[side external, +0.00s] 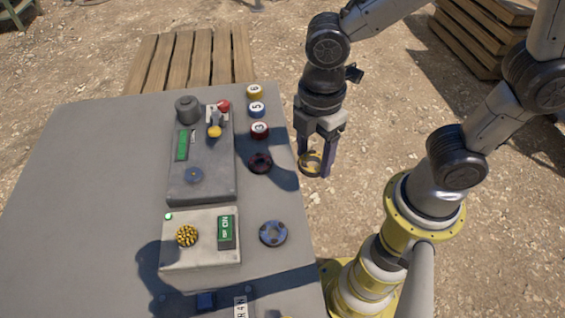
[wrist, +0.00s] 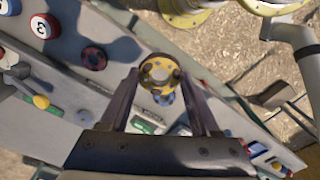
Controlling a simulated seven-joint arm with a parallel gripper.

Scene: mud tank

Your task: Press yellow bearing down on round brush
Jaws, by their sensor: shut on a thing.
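The yellow bearing (side external: 311,173) is a yellow ring with dark patches. My gripper (side external: 314,164) is shut on it and holds it in the air just beyond the table's right edge. In the wrist view the bearing (wrist: 160,65) sits between the two fingers. The round brush (side external: 187,236) appears to be the round yellow-and-black dotted piece on the light grey box. It lies to the left of my gripper and lower in the side view, well apart from the bearing. I cannot make the brush out in the wrist view.
The light grey box (side external: 203,257) also has a green ON switch (side external: 226,232). A blue ring (side external: 273,233) and a dark red ring (side external: 260,163) lie on the table (side external: 90,200). A darker box (side external: 187,140) with a lever stands behind. Numbered round pieces (side external: 256,110) line the right edge.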

